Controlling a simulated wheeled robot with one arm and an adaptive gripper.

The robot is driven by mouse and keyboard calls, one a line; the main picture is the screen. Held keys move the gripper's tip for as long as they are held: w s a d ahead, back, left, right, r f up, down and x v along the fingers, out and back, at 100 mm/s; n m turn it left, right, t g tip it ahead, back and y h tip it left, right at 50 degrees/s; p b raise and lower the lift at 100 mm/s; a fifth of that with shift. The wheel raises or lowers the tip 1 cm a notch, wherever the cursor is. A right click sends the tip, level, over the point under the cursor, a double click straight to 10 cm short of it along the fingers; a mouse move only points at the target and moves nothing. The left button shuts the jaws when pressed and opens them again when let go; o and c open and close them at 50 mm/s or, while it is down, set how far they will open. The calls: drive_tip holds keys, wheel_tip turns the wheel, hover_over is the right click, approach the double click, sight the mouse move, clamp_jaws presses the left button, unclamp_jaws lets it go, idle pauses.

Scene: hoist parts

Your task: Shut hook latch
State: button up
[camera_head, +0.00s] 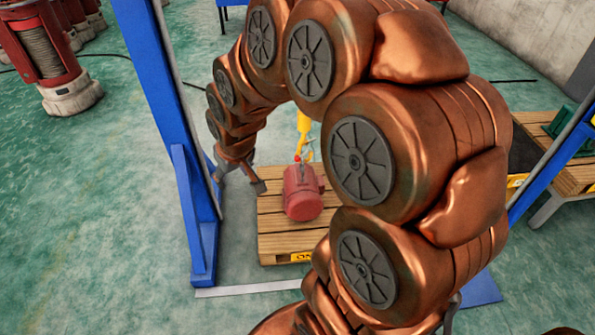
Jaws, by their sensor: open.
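A yellow hook (304,126) hangs above a red motor-like load (303,193), with small red parts at its lower end. The hook's lower end meets the top of the load; whether its latch is open or shut is too small to tell. My gripper (239,184) is open and empty, to the left of the hook and load and apart from both. Its two dark fingers are spread above the left edge of the pallet. My arm hides whatever hangs above the hook.
The load sits on a wooden pallet (284,245). A blue gantry post (167,110) stands close left of my gripper. My copper arm covers the middle and right. A pallet with green parts (567,128) is at the right. Red machines (48,52) stand far left; the floor before them is clear.

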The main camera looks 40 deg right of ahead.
drive_tip(key=w+d+f+m+t+b, duration=0.1)
drive_tip(key=w+d+f+t+b, duration=0.3)
drive_tip(key=w+d+f+b, duration=0.8)
drive_tip(key=m+t+h+b, duration=0.35)
drive_tip(key=t+b, duration=0.25)
drive_tip(key=b, duration=0.9)
approach(298, 160)
drive_tip(key=w+a+r, duration=0.4)
drive_tip(key=w+a, duration=0.3)
drive_tip(key=a, duration=0.2)
drive_tip(key=s+d+f+t+h+b, duration=0.2)
drive_tip(key=s+d+f+h+b, duration=0.15)
drive_tip(key=d+f+b, duration=0.45)
drive_tip(key=shift+m, duration=0.25)
drive_tip(key=x, duration=0.3)
drive_tip(key=d+b+x, duration=0.1)
drive_tip(key=x, duration=0.2)
drive_tip(key=shift+w+d+r, duration=0.1)
drive_tip(key=shift+d+r, duration=0.05)
drive_tip(key=shift+r, duration=0.1)
drive_tip(key=shift+w+d+r, duration=0.15)
drive_tip(key=shift+w+d, duration=0.1)
drive_tip(key=shift+w, duration=0.35)
clamp_jaws()
